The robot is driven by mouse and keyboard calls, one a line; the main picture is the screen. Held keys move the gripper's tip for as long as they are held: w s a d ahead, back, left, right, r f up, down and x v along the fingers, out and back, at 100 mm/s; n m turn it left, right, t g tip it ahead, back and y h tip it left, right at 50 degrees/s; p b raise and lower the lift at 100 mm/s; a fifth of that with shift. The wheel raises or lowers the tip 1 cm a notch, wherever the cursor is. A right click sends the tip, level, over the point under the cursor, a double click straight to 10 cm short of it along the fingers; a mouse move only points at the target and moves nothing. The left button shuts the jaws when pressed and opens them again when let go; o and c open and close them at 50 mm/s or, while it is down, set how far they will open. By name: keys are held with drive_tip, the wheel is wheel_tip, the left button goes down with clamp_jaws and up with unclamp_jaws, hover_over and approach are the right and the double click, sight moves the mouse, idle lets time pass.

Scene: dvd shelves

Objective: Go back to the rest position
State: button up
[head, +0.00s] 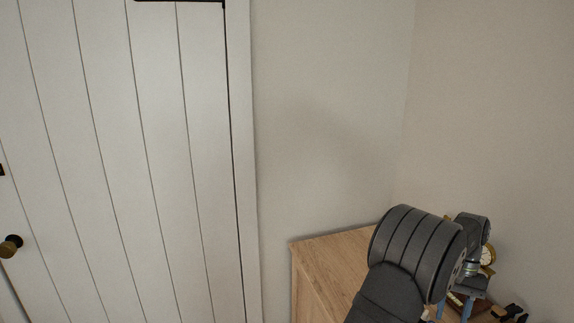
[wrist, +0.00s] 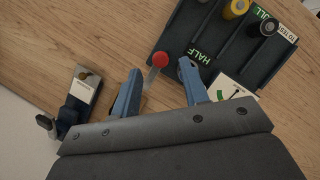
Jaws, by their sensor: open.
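My gripper (wrist: 161,82) has two blue fingers spread apart in the wrist view, with a gap between them. A red round-topped piece with a pale stem (wrist: 158,60) shows in that gap, near the fingertips. I cannot tell how far below the fingers it is, and neither finger visibly grips it. In the head view my gripper (head: 454,305) is at the lower right, pointing down over the wooden cabinet top (head: 335,255), partly hidden by my dark arm.
A dark tray (wrist: 212,35) with HALF, FULL and TO TEST labels holds yellow and black cylinders. A gauge (wrist: 228,92) lies by the right finger, and a small device (wrist: 83,92) at left. A white plank door (head: 110,150) is at left.

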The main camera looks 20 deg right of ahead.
drive_tip(key=x, duration=0.2)
drive_tip(key=shift+s+f, duration=0.1)
drive_tip(key=shift+f, duration=0.2)
drive_tip(key=v, duration=1.2)
drive_tip(key=x, duration=1.2)
drive_tip(key=shift+a, duration=0.1)
drive_tip(key=n+h, duration=0.1)
drive_tip(key=n, duration=0.1)
drive_tip(key=n+g, duration=0.1)
drive_tip(key=n, duration=0.2)
drive_tip(key=shift+w+a+h, duration=0.15)
drive_tip(key=shift+w+h, duration=0.05)
drive_tip(key=shift+h, duration=0.2)
drive_tip(key=n, duration=0.2)
drive_tip(key=n+h, duration=0.1)
drive_tip(key=n, duration=0.1)
drive_tip(key=shift+a+h, duration=0.15)
drive_tip(key=shift+h, duration=0.15)
drive_tip(key=n+h, duration=0.1)
drive_tip(key=n, duration=0.1)
drive_tip(key=n+h, duration=0.1)
drive_tip(key=n, duration=0.2)
drive_tip(key=shift+s+a, duration=0.1)
drive_tip(key=shift+a, duration=0.1)
drive_tip(key=shift+a+n+t+h, duration=0.1)
drive_tip(key=shift+n+t+h, duration=0.45)
drive_tip(key=shift+n, duration=1.55)
